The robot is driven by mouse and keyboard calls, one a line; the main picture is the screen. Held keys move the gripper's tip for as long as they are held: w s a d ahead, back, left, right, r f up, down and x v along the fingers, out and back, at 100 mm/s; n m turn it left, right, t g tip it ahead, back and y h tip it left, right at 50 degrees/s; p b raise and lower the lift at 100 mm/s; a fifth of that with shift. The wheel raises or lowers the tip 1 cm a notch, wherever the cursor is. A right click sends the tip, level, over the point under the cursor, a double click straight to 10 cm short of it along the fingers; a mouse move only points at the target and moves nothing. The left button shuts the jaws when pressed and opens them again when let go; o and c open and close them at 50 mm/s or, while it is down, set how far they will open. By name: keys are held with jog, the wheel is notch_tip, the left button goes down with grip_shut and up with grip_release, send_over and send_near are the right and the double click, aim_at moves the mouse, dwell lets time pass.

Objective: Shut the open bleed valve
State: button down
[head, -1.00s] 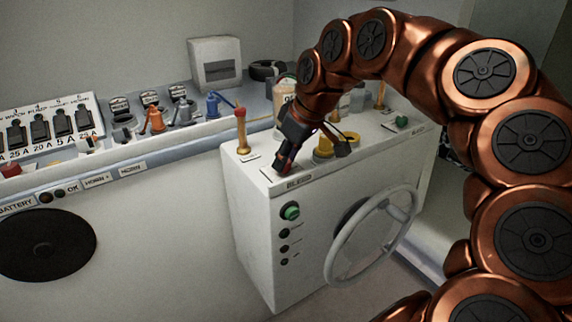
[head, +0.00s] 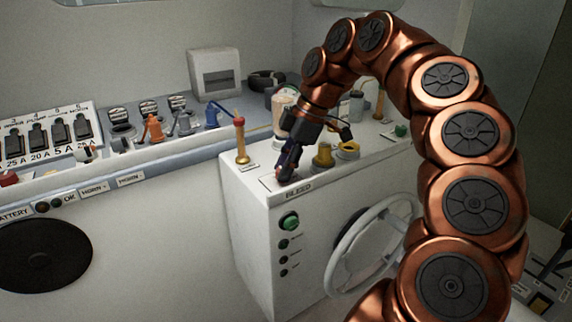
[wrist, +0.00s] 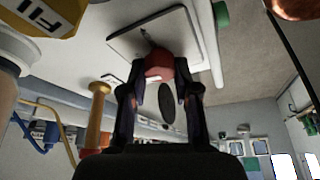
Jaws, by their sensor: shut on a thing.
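My gripper (head: 286,170) points down at the front left of the white console's top, by the BLEED label (head: 299,194). In the wrist view my gripper (wrist: 160,78) has its two dark fingers on either side of a red valve knob (wrist: 159,65) and is shut on it. The knob sits at a pale, dark-edged plate (wrist: 128,42). In the head view the fingers mostly hide the knob, so its handle angle cannot be told.
A brass post with a red cap (head: 241,140) stands close left of my gripper. Yellow fittings (head: 323,155) stand to the right, with a labelled bottle (head: 283,112) behind. A steering wheel (head: 372,245) and green button (head: 289,221) are on the console front.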

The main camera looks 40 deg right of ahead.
jog(key=shift+n, duration=0.3)
jog(key=c, duration=0.8)
grip_release()
jog(key=shift+c, duration=0.2)
